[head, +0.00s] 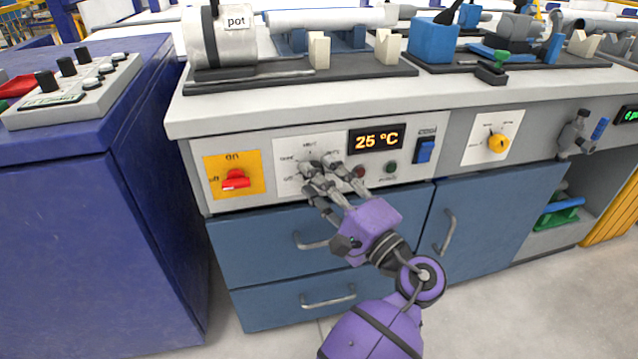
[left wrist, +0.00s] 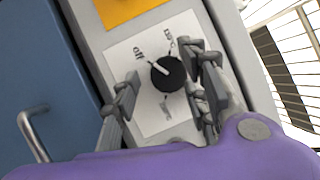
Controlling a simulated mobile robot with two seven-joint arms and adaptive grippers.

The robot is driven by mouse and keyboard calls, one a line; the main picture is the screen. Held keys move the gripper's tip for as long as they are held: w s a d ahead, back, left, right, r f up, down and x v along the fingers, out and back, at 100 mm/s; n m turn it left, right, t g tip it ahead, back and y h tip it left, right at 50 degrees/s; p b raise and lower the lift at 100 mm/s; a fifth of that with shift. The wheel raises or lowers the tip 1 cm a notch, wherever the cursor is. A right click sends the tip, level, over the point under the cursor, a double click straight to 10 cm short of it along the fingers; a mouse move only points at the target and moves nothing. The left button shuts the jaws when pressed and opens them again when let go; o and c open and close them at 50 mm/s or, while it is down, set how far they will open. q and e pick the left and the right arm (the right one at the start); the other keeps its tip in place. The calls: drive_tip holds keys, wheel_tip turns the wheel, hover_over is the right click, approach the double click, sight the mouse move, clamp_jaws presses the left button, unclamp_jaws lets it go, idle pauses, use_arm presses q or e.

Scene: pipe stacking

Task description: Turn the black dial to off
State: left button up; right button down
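The black dial (left wrist: 170,76) sits on a white label plate (left wrist: 120,57) in the left wrist view. A short white line on the dial points to the upper left there, near a printed label too blurred to read surely. My left gripper (head: 320,166) is at the panel over the dial; it also shows in the left wrist view (left wrist: 163,66). Its fingers are open on both sides of the dial. The left finger in that view is apart from the dial; the right one is very close, and contact is unclear. In the head view the fingers mostly hide the dial.
A red switch (head: 236,180) on a yellow plate is left of the dial. A 25 °C display (head: 376,139), a green button (head: 390,167) and a blue switch (head: 424,150) are right of it. Drawer handles (head: 328,299) stick out below. A blue cabinet (head: 90,230) stands at left.

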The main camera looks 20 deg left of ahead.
use_arm(q)
drive_tip(key=v, duration=1.2)
